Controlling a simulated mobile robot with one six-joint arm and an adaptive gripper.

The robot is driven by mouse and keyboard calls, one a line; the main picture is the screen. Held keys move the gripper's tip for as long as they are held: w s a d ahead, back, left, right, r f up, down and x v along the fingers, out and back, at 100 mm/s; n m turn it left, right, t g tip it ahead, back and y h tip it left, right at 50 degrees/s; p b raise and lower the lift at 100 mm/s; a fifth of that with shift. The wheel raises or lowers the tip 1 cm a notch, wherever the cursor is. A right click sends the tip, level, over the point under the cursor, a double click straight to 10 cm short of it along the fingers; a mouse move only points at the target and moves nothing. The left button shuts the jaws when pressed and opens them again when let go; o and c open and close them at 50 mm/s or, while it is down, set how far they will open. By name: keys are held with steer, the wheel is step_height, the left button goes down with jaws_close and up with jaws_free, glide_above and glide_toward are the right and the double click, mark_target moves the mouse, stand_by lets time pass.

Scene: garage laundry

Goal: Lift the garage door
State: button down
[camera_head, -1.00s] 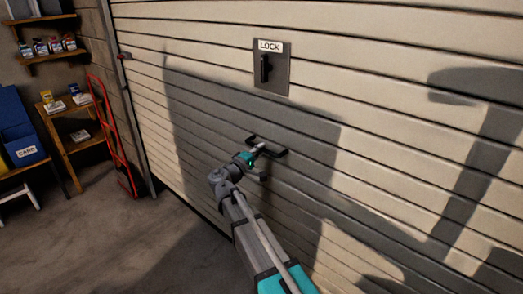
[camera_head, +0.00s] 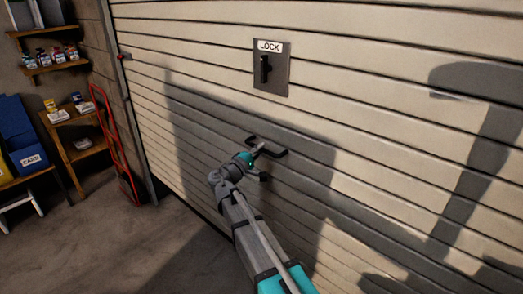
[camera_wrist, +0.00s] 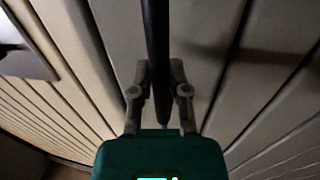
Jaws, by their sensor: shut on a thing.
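The garage door (camera_head: 400,110) is a cream panel with horizontal slats, and it fills most of the head view. A dark bar handle (camera_head: 277,152) is fixed to its lower middle. A lock plate (camera_head: 280,82) with a "LOCK" label and a black lever pointing upright sits above the handle. My gripper (camera_head: 258,149) is at the handle. In the wrist view my gripper (camera_wrist: 161,80) has its two fingers on either side of the dark handle bar (camera_wrist: 155,35), shut on it. The door's bottom edge is partly hidden by my arm.
At the left stand a red hand truck (camera_head: 113,145), a wooden shelf unit (camera_head: 75,135) with small boxes, and a blue bin (camera_head: 27,158) labelled "CARD". The concrete floor (camera_head: 130,240) in front of the door is clear. Shadows fall across the door.

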steer(key=c, duration=0.6)
jaws_free()
